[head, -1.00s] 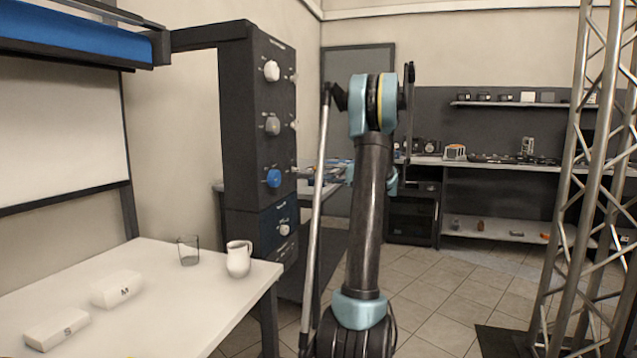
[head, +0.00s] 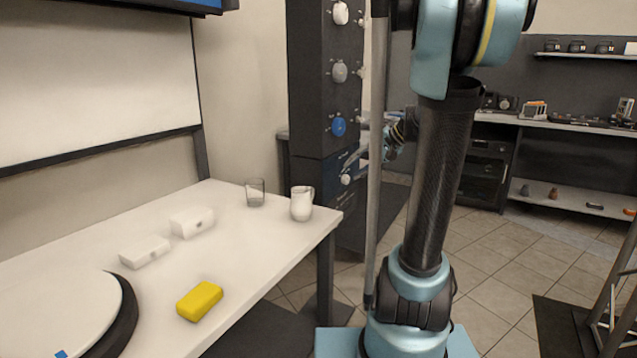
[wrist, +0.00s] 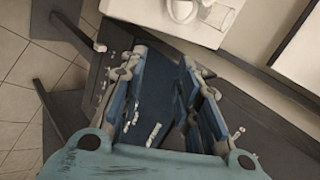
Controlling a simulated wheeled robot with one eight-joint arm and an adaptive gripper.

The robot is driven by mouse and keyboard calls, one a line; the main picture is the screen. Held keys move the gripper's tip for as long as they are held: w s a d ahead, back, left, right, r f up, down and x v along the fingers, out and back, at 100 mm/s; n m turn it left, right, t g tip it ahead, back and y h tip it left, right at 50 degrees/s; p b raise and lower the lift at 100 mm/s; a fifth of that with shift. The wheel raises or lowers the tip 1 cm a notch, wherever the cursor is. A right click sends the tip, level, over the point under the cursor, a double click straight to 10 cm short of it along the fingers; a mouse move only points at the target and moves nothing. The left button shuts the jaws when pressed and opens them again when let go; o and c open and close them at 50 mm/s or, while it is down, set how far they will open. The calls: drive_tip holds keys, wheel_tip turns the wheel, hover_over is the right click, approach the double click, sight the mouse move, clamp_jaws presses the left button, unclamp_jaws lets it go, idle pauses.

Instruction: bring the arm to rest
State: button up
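My arm stands in the middle of the head view, with its upper links raised and its elbow cut off by the top edge. My gripper (head: 362,152) shows small behind the arm, in front of the dark control panel (head: 310,110); I cannot tell if they touch. In the wrist view my gripper (wrist: 162,55) has its two blue-padded fingers apart, with nothing held between them. The dark panel's lower body seems to lie beyond the fingers.
The white table (head: 250,250) at left holds a yellow block (head: 200,300), two white boxes (head: 192,221), a glass (head: 255,193), a white jug (head: 301,204) and a round white disc (head: 60,310). A metal truss (head: 620,290) stands at right. Tiled floor (head: 520,250) is open between.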

drive_tip(key=s+d+f+n+h, duration=0.1)
drive_tip(key=s+d+f+h, duration=0.1)
drive_tip(key=s+f, duration=0.4)
drive_tip(key=s+d+f+n+g+h, duration=0.1)
drive_tip(key=s+f+h, duration=0.3)
drive_tip(key=s, duration=0.7)
drive_tip(key=s+d+f+n+h, duration=0.1)
drive_tip(key=s+d+f+h, duration=0.1)
drive_tip(key=s+f, duration=0.6)
drive_tip(key=shift+s+d+n+g+h, duration=0.3)
drive_tip(key=shift+d+h, duration=0.1)
drive_tip(key=shift+d, duration=0.35)
drive_tip(key=shift+w+f, duration=0.25)
drive_tip(key=shift+w, duration=0.2)
